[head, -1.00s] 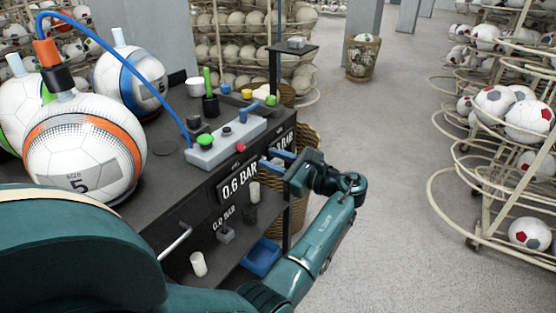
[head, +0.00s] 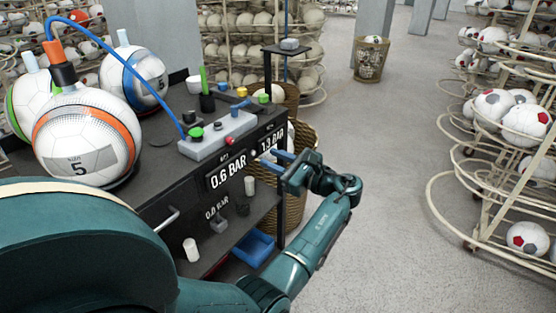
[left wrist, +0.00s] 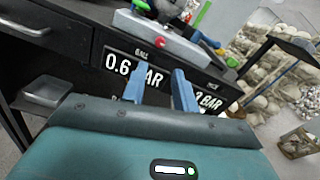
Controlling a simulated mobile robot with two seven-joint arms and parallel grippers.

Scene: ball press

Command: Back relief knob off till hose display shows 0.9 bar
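My left gripper (head: 270,158) is open and empty, its two blue fingers apart in front of the console's front face. In the left wrist view the fingers (left wrist: 158,76) point at the panel. A display (head: 228,178) reads 0.6 BAR; it also shows in the left wrist view (left wrist: 125,66). A second display (head: 272,139) seems to read 1.3 BAR. A grey block (head: 217,137) on top carries a green-capped knob (head: 196,133), a red knob (head: 231,140) and a blue lever. I cannot tell which is the relief knob. My right gripper is not in view.
A blue hose (head: 140,65) runs from the block to an orange-banded ball (head: 85,140). Other balls stand behind it. Below are a smaller display reading 0.0 BAR, white cylinders (head: 191,249) and a blue tray (head: 254,248). Ball racks stand right; floor between is clear.

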